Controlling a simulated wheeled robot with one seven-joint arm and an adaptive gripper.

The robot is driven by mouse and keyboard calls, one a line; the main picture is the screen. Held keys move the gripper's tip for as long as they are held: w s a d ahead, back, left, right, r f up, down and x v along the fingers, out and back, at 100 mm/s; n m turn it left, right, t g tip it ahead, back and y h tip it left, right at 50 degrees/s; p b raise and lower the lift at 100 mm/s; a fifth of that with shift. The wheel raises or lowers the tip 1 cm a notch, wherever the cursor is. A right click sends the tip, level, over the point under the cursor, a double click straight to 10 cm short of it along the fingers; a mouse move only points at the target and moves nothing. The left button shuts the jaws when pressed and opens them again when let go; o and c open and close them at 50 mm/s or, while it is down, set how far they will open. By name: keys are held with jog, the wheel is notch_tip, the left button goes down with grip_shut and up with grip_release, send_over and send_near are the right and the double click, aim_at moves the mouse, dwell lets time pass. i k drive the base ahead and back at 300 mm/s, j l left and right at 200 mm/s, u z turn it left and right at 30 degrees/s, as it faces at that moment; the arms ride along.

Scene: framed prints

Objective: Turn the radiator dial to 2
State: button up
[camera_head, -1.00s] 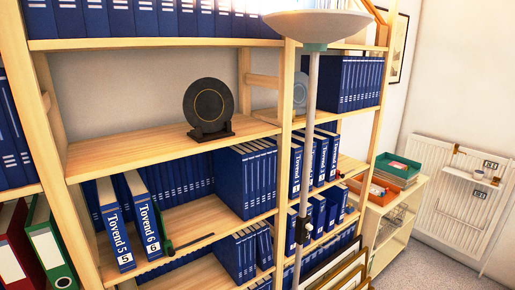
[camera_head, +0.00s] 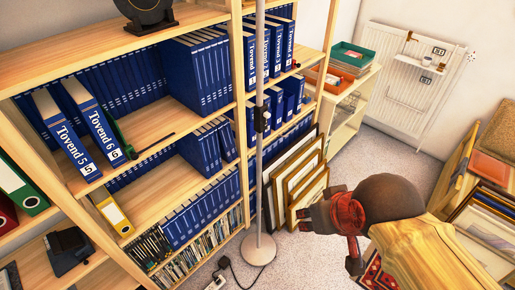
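The white radiator (camera_head: 378,100) is on the far wall at the upper right. A small pale fitting (camera_head: 471,57) at the top of the pipe right of the radiator may be the dial; it is too small to read any number or setting.
A tall wooden shelf (camera_head: 150,144) with blue binders fills the left. A floor lamp pole (camera_head: 260,165) stands before it. Several frames lean beside it. A low cabinet with trays (camera_head: 352,58) stands left of the radiator. More framed prints (camera_head: 480,235) are at right.

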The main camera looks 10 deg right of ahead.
aim_at(471, 57)
jog(key=z, duration=1.7)
jog(key=i, duration=2.2)
jog(key=i+j, duration=0.1)
jog(key=i, duration=0.6)
jog(key=i+j, duration=0.1)
jog(key=i, duration=0.55)
jog(key=i+z, duration=0.1)
jog(key=i, duration=0.6)
